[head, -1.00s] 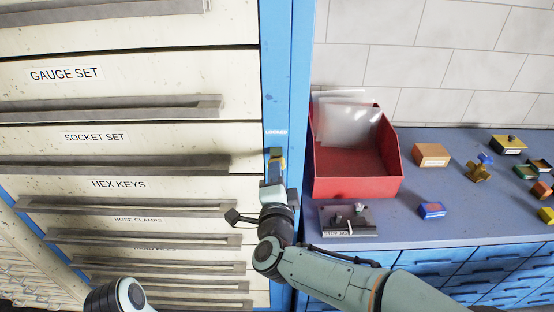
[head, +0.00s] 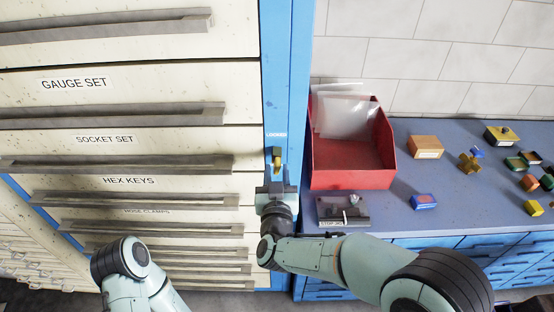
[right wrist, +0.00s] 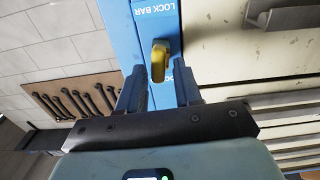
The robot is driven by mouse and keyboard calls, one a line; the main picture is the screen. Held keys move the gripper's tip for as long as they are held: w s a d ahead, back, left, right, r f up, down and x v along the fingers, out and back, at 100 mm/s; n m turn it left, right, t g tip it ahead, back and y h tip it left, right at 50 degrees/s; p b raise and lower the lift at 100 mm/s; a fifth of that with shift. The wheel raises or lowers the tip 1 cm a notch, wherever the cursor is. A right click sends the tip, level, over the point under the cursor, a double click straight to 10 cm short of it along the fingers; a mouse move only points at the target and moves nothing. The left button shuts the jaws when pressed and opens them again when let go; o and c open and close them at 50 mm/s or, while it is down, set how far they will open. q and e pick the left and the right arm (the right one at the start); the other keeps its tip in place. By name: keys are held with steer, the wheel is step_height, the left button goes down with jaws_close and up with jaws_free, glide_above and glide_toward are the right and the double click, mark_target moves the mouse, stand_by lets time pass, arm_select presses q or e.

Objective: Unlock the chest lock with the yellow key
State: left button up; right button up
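The yellow key (head: 277,156) is at the blue lock bar (head: 275,95) on the right edge of the drawer chest, just below a small label that seems to read LOCKED. It also shows in the right wrist view (right wrist: 160,61), its rounded yellow bow facing the camera. How deep it sits in the lock is hidden. My right gripper (head: 277,182) is just below the key in the head view. In the right wrist view its fingers (right wrist: 160,84) are spread, one on each side of the key with gaps. My left gripper is out of view; only my left arm shows.
Long drawer handles (head: 120,163) stick out left of the lock bar. A red bin (head: 350,178) with clear bags and a grey fixture (head: 343,211) stand close by on the blue counter (head: 390,208). Several small coloured blocks lie further right.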

steer(key=shift+s, duration=0.35)
steer(key=shift+s+a+f+b, duration=0.15)
steer(key=shift+s+b, duration=0.2)
steer(key=shift+s, duration=0.2)
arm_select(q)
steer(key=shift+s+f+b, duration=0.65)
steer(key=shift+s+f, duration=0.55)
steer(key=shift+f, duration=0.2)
arm_select(e)
steer(key=shift+s, duration=2.3)
